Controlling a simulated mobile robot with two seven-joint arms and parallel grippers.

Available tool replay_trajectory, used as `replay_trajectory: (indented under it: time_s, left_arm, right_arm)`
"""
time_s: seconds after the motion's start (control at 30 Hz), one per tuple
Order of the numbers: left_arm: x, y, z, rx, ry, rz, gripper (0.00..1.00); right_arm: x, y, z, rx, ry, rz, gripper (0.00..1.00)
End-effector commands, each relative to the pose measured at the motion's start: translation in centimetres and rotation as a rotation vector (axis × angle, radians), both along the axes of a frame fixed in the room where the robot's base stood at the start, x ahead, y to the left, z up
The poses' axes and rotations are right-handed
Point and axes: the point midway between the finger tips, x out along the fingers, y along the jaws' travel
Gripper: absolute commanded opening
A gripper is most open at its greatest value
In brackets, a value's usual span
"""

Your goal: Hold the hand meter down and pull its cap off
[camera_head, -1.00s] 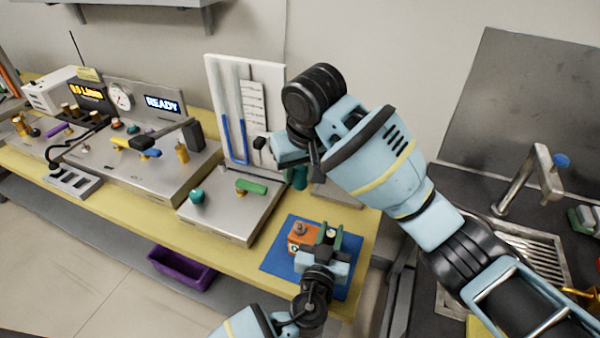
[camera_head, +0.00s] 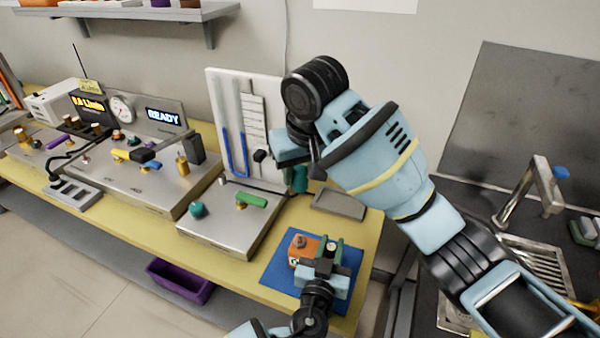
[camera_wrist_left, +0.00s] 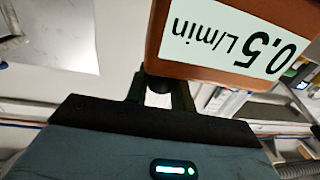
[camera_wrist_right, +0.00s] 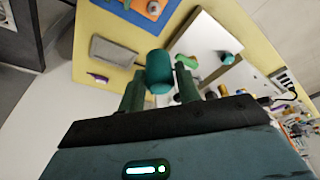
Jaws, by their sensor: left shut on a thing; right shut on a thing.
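The orange hand meter (camera_head: 303,248) sits on the blue mat (camera_head: 280,265) at the front of the bench. My left gripper (camera_head: 330,252) is shut on its right part, and the fingers hide some of it. In the left wrist view its orange body (camera_wrist_left: 170,50) with a "0.5 L/min" label fills the top, close to the fingers. My right gripper (camera_wrist_right: 160,88) is shut on a teal cylindrical cap (camera_wrist_right: 160,72), held in the air apart from the meter. In the head view the right gripper (camera_head: 297,178) is above the bench, largely hidden by its arm.
A grey tray (camera_head: 340,204) lies behind the mat. A metal plate (camera_head: 225,222) with a teal knob and green handle stands left. A panel reading READY (camera_head: 163,115), a manometer board (camera_head: 215,90) and a purple bin (camera_head: 180,281) are further left. A sink (camera_head: 530,270) is right.

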Motion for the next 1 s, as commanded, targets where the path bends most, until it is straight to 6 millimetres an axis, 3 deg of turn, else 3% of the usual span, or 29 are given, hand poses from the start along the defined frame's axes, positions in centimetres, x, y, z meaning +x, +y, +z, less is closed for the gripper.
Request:
replay_trajectory:
  time_s: [0.03, 0.07, 0.23, 0.63, 1.0]
  left_arm:
    - [0.0, 0.0, 0.0, -0.001, 0.000, -0.001, 0.00]
    - [0.0, 0.0, 0.0, -0.001, 0.000, -0.001, 0.28]
    - [0.0, 0.0, 0.0, -0.001, 0.000, 0.000, 0.50]
    - [-0.8, 0.2, 0.0, -0.001, 0.001, -0.001, 0.50]
    - [-7.4, 1.7, -0.1, -0.001, 0.003, 0.000, 0.50]
  right_arm:
    - [0.0, 0.0, 0.0, 0.000, 0.000, 0.000, 0.11]
    - [0.0, 0.0, 0.0, 0.000, 0.000, 0.000, 0.11]
    - [0.0, 0.0, 0.0, 0.000, -0.001, 0.000, 0.11]
    - [0.0, 0.0, 0.0, 0.000, -0.001, 0.000, 0.11]
    - [0.0, 0.0, 0.0, 0.000, -0.001, 0.000, 0.11]
